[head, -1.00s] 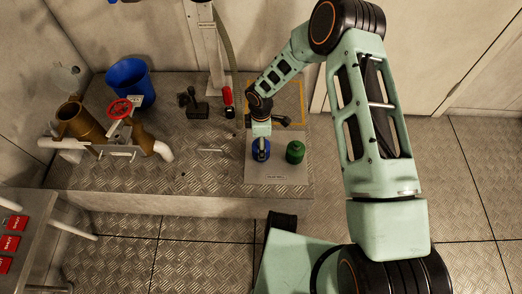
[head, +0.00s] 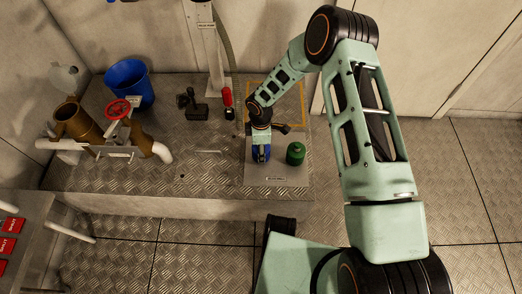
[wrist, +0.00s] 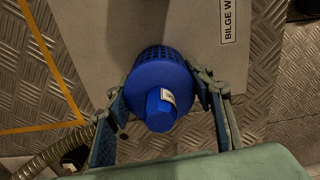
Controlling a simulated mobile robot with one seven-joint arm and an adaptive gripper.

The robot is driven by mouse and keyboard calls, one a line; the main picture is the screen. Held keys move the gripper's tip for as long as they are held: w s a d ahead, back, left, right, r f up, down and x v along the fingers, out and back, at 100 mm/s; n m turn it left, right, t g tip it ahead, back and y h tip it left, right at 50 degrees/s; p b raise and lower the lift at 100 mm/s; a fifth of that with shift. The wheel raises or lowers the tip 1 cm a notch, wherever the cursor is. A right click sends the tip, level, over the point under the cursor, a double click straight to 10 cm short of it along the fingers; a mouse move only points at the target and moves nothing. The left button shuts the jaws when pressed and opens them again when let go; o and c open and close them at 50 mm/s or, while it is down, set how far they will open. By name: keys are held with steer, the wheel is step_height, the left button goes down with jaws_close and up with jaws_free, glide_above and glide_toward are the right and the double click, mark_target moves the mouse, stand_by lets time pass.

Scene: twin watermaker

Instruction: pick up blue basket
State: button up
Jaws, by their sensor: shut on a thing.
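The blue basket (wrist: 160,88) is a small slotted cylinder with a wide collar and a blocky top knob bearing a white label. In the wrist view it sits between the two fingers of my gripper (wrist: 163,103), which is shut on it. In the head view the basket (head: 261,153) is at the left of the grey plate (head: 277,172), mostly hidden by my gripper (head: 262,140). I cannot tell whether it is touching the plate or just above it.
A green canister (head: 295,153) stands close to the right on the same plate. A red-topped item (head: 227,101), a black drill-like tool (head: 191,103), a blue bucket (head: 130,84) and a valve with red handwheel (head: 119,108) stand further left. A hose (wrist: 50,150) lies lower left.

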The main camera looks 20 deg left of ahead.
steer(key=shift+r, duration=0.15)
steer(key=shift+r, duration=0.3)
step_height(320, 180, up, 2)
steer(key=shift+w+r+p, duration=0.1)
steer(key=shift+p, duration=0.5)
steer(key=s+d+r+p, duration=0.1)
steer(key=s+d+r, duration=0.2)
steer(key=s+r, duration=0.2)
steer(key=s+d+r+p, duration=0.2)
steer(key=s+r, duration=0.3)
steer(key=s, duration=0.3)
steer(key=shift+d+p, duration=0.3)
steer(key=shift+d, duration=0.1)
